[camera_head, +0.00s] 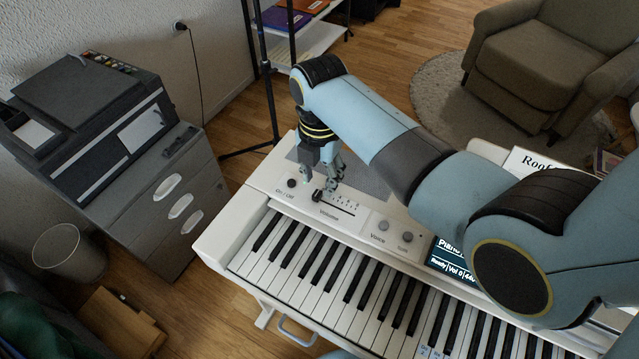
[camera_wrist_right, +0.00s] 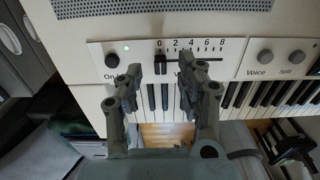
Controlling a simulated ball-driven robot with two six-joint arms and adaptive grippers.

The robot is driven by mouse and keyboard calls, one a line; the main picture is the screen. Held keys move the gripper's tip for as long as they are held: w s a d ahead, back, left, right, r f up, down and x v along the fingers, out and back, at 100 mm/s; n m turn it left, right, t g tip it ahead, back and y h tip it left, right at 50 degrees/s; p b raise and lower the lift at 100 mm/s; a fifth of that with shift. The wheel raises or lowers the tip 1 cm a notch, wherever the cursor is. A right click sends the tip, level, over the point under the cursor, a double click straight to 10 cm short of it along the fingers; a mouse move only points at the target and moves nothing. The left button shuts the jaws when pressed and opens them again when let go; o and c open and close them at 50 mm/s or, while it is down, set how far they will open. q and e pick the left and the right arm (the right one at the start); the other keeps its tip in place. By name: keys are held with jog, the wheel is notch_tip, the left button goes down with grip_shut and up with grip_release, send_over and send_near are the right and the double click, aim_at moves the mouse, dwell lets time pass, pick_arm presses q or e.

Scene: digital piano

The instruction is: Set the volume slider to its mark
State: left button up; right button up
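The volume slider's dark knob (camera_head: 318,195) sits at the left end of its slot on the white piano panel, and it also shows in the wrist view (camera_wrist_right: 160,64) under the 0 of the scale (camera_wrist_right: 190,44). The scale runs from 0 to 8 toward the right. I cannot make out a separate target mark. My right gripper (camera_head: 327,178) is just above and behind the knob. In the wrist view its two fingers (camera_wrist_right: 160,82) are apart, one to each side of the knob in the picture; contact cannot be told. My left gripper is out of view.
The on/off button (camera_head: 291,183) is left of the slider, with a lit green light in the wrist view. The Voice knob (camera_head: 383,225) and Split knob (camera_head: 407,237) are to the right. The piano display (camera_head: 458,262) appears to read Vol 0. The keys (camera_head: 330,270) lie in front.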

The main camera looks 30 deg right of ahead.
aim_at(320, 190)
notch_tip(320, 190, down, 3)
jog(key=shift+f, duration=0.15)
jog(key=shift+c, duration=1.4)
jog(key=c, duration=0.5)
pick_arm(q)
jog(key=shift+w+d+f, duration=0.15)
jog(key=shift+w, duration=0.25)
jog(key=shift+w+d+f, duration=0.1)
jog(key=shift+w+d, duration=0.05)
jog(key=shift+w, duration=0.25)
pick_arm(e)
grip_shut()
